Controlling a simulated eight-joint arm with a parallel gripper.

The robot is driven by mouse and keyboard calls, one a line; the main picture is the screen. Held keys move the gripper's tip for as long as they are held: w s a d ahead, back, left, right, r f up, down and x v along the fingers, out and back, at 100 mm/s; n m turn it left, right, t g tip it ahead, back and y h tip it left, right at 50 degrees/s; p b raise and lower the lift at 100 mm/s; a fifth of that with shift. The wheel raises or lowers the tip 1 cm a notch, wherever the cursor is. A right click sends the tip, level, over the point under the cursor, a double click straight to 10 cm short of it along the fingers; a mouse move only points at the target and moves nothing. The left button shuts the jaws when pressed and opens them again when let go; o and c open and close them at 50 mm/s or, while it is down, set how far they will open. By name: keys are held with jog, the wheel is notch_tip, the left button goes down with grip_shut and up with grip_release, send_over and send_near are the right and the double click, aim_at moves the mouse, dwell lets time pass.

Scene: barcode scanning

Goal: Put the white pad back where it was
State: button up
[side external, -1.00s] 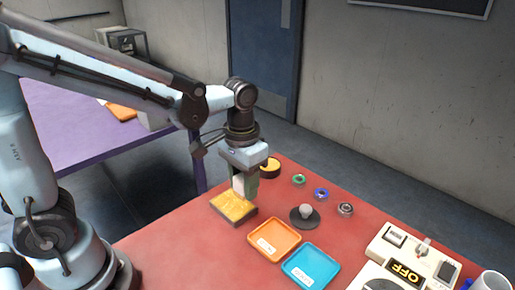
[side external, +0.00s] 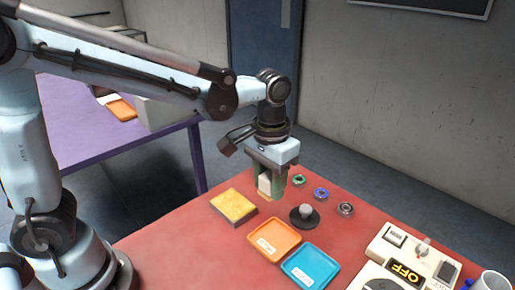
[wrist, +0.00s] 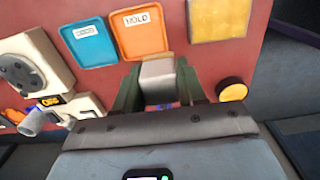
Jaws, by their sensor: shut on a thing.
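My gripper (side external: 270,188) is shut on the white pad (side external: 264,183), a small pale block between its fingers with a tan lower edge. The pad also shows between the fingers in the wrist view (wrist: 157,70). The gripper points down over the back part of the red table, right of the yellow square block (side external: 233,205) and behind the grey knob on a dark disc (side external: 304,214). Whether the pad touches the table cannot be told. The round yellow-topped piece shows in the wrist view (wrist: 233,90) but is hidden behind the gripper in the side view.
An orange tray (side external: 273,239) and a blue tray (side external: 310,266) lie in front. Green (side external: 299,180), blue (side external: 321,194) and grey (side external: 345,209) rings lie to the right. The machine marked OFF (side external: 405,272) and a cup (side external: 490,281) stand farther right.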

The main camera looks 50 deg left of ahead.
jog(key=w+a+f, duration=0.3)
jog(key=w+f, duration=0.1)
jog(key=w, duration=0.1)
jog(key=w+a+f, duration=0.2)
jog(key=w, duration=0.1)
jog(key=shift+a+f, duration=0.35)
jog(key=shift+f, duration=2)
jog(key=shift+f, duration=0.15)
jog(key=o, duration=1)
